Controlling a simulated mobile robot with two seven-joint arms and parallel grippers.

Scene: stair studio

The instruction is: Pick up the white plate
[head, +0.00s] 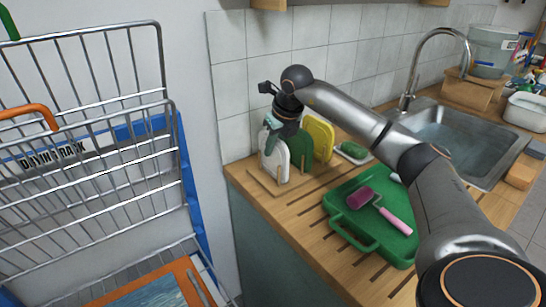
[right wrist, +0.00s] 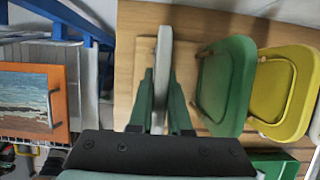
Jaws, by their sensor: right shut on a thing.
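The white plate (head: 273,155) stands upright at the left end of a wooden rack (head: 262,180) on the counter. In the right wrist view the plate (right wrist: 163,60) shows edge-on, between the two green fingers. My right gripper (head: 272,124) reaches down from above and is shut on the plate's upper edge; it also shows in the right wrist view (right wrist: 160,100). A green plate (right wrist: 226,85) and a yellow plate (right wrist: 280,95) stand beside it in the same rack. My left gripper is not in view.
A green tray (head: 345,232) with a pink-handled brush (head: 394,219) lies on the counter. A sink (head: 452,142) is at the right. A wire drying rack (head: 90,120) stands at the left.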

